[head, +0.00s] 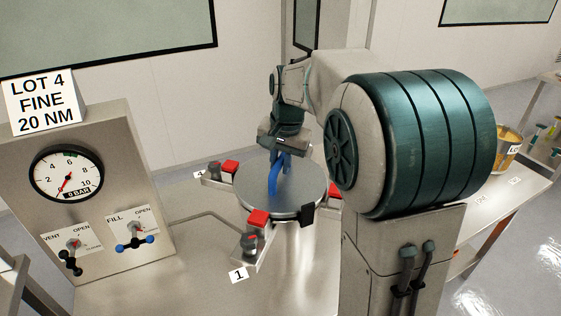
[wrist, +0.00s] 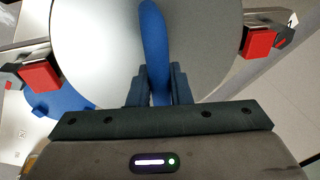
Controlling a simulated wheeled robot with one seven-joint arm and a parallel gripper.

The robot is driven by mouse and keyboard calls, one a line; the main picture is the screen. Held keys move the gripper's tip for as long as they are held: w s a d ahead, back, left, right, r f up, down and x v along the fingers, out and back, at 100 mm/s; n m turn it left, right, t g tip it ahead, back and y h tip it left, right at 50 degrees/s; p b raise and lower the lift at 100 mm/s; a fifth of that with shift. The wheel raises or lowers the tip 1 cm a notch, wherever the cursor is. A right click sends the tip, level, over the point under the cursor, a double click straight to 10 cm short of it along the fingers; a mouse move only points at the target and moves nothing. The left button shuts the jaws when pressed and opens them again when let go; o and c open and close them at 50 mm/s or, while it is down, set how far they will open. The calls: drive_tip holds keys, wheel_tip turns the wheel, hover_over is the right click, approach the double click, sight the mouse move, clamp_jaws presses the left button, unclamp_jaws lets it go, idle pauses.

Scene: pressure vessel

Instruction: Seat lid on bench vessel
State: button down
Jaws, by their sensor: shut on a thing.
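The lid (head: 299,197) is a round grey metal disc with a blue arched handle (head: 273,178). It lies over the top of the bench vessel (head: 295,238), a metal cylinder on the bench; whether it is fully seated I cannot tell. My gripper (head: 283,150) is above the lid, shut on the blue handle. In the wrist view the handle (wrist: 154,45) runs between the two fingers, with the lid (wrist: 85,45) filling the area beyond. Red-tipped clamps (head: 257,219) stand around the rim, one tagged 1. My arm hides part of the right side.
A panel (head: 105,185) at left carries a pressure gauge (head: 66,173) reading near 0, plus VENT and FILL valves. A sign (head: 42,100) reads LOT 4 FINE 20 NM. A side bench at right holds a yellow container (head: 507,146). A blue object (wrist: 62,104) shows below the lid.

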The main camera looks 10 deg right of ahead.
drive_tip(key=c, duration=1.3)
unclamp_jaws()
drive_tip(key=shift+o, duration=0.2)
drive_tip(key=shift+f, duration=0.3)
wheel_tip(320, 180, up, 13)
drive_tip(key=s, duration=0.2)
drive_tip(key=s+f+n, duration=0.3)
drive_tip(key=s+f, duration=0.5)
drive_tip(key=s, duration=0.2)
drive_tip(key=s+f+n+t, duration=0.1)
drive_tip(key=s+f+n, duration=0.2)
drive_tip(key=s+f, duration=0.5)
drive_tip(key=s, duration=0.3)
drive_tip(key=shift+s+f+n+h, duration=0.15)
drive_tip(key=shift+f+n+h, duration=0.05)
drive_tip(key=shift+n+h, duration=0.2)
drive_tip(key=shift+c, duration=0.7)
